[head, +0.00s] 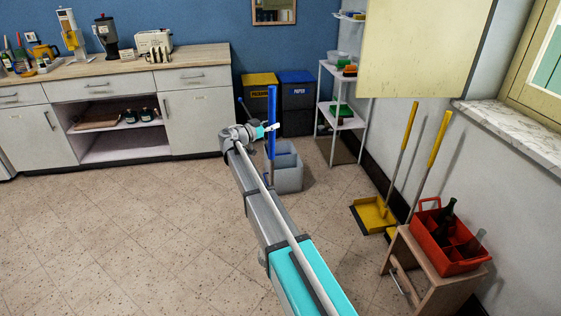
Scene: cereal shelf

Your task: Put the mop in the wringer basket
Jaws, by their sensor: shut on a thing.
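The mop shows as an upright blue handle (272,102) near the middle of the head view. My gripper (271,128) is shut on this handle, below its top end. The handle runs down in front of a grey bucket (289,178) on the floor. The bucket's top looks split into compartments, but the wringer basket cannot be made out clearly. The mop's head is hidden behind my arm and the bucket's left side. I cannot tell whether it is inside the bucket, in the basket or beside them.
Yellow and blue bins (297,104) stand behind the bucket. A white shelf rack (362,110) is to their right. The left floor is clear up to the cabinets (196,120).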

